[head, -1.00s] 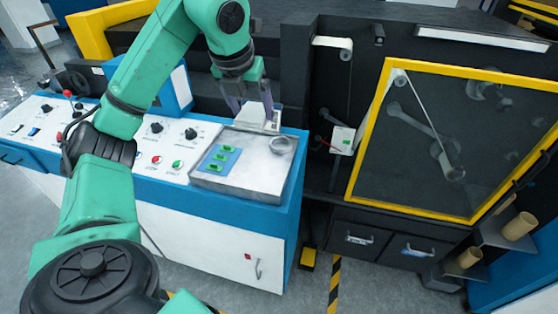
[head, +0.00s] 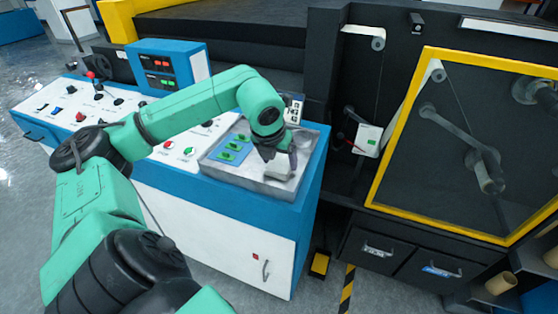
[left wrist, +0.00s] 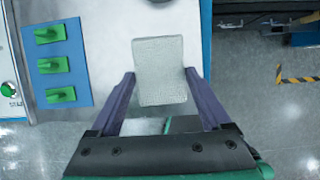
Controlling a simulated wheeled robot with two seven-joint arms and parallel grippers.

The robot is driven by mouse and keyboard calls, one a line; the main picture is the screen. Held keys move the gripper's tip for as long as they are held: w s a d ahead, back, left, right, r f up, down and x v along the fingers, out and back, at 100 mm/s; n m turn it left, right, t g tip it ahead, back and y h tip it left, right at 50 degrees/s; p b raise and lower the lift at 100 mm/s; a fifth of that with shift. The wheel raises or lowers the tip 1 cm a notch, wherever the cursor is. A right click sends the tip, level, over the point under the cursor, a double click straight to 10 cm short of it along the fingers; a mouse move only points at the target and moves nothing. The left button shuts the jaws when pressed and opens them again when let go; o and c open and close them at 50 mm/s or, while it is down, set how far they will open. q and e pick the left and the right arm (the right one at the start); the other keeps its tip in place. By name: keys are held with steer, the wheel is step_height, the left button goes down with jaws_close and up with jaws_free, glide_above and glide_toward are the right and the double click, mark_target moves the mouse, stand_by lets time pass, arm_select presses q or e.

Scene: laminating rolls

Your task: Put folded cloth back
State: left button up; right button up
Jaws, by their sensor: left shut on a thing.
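The folded cloth (left wrist: 160,72) is a small pale grey, textured block. In the left wrist view it lies between the two dark fingers of my left gripper (left wrist: 160,88). In the head view my left gripper (head: 282,160) points down over the right part of the shallow metal tray (head: 250,183), shut on the cloth (head: 279,172). The cloth is partly hidden by the gripper there. I cannot tell whether it touches the tray floor. My right gripper is not in view.
A blue plate with several green pieces (head: 231,150) lies in the tray's left part. The control console (head: 220,225) carries knobs and buttons. A dark machine with a yellow-framed window (head: 455,150) stands to the right. A small white switch panel (head: 294,107) is behind the tray.

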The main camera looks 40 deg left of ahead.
mark_target(276, 169)
arm_select(q)
steer(key=o, duration=1)
steer(key=shift+r, duration=0.1)
steer(key=v, duration=0.5)
steer(key=shift+b, duration=0.35)
steer(key=p+v, duration=0.1)
steer(key=v, duration=0.5)
steer(key=shift+s+r+p, duration=0.2)
steer(key=shift+r+p, duration=0.1)
steer(key=shift+r, duration=0.05)
